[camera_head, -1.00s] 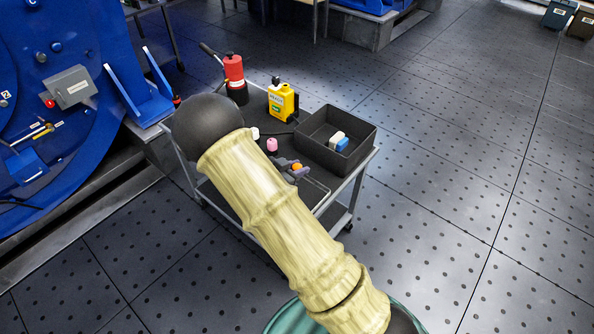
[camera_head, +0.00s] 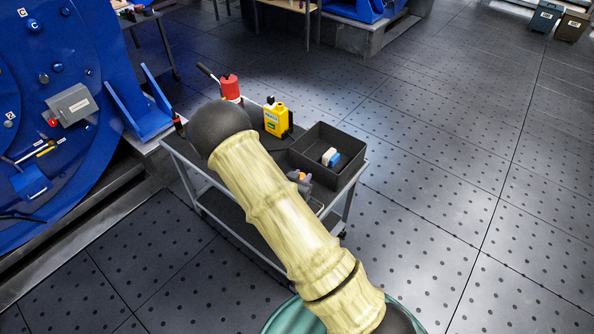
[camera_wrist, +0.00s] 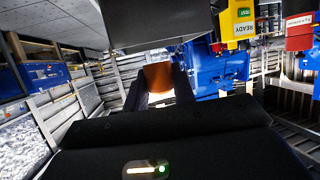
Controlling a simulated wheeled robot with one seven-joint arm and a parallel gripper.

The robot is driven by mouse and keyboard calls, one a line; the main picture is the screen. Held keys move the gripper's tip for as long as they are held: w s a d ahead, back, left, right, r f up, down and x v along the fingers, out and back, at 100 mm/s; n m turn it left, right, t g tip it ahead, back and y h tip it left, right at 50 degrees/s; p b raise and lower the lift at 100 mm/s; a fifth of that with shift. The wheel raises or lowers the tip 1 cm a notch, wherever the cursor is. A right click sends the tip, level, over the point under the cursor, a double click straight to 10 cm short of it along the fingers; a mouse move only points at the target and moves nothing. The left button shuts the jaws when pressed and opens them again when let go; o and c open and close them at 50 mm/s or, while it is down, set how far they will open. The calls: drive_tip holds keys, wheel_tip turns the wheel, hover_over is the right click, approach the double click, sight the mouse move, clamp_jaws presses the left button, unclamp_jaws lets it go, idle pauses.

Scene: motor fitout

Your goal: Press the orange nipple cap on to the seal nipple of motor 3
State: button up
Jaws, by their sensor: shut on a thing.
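My gripper (camera_head: 299,181) shows beside my arm, above the near side of the cart (camera_head: 185,147), partly hidden by the sleeved arm. In the wrist view its two dark fingers are shut on the orange nipple cap (camera_wrist: 158,77), which looks brownish there. The cap also shows as a small orange spot in the head view (camera_head: 302,175). Large blue motor housings (camera_head: 60,85) stand at the left of the head view. I cannot tell which is motor 3, and I cannot make out its seal nipple.
On the cart stand a red-topped tool (camera_head: 230,86), a yellow device (camera_head: 277,119) reading READY in the wrist view (camera_wrist: 243,13), and a black bin (camera_head: 335,178) holding a blue-and-white item (camera_head: 331,157). Open floor lies right of the cart.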

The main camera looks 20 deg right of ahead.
drive_tip(key=n+y+p, duration=0.1)
drive_tip(key=r+n+t+y+p, duration=0.1)
drive_tip(key=p, duration=0.1)
drive_tip(key=shift+s+a+t, duration=0.1)
drive_tip(key=shift+s+t, duration=0.2)
drive_tip(key=shift+s, duration=0.1)
drive_tip(key=s+a+f+n+t+y+p, duration=0.1)
drive_tip(key=s+a+f+n+y+p, duration=0.1)
drive_tip(key=s+n+y+p, duration=0.4)
drive_tip(key=s+p, duration=0.1)
drive_tip(key=p, duration=0.2)
drive_tip(key=shift+s+a+f+t+y, duration=0.25)
drive_tip(key=shift+a+f+t+y, duration=0.05)
drive_tip(key=shift+a+f+t, duration=0.1)
drive_tip(key=shift+a, duration=0.1)
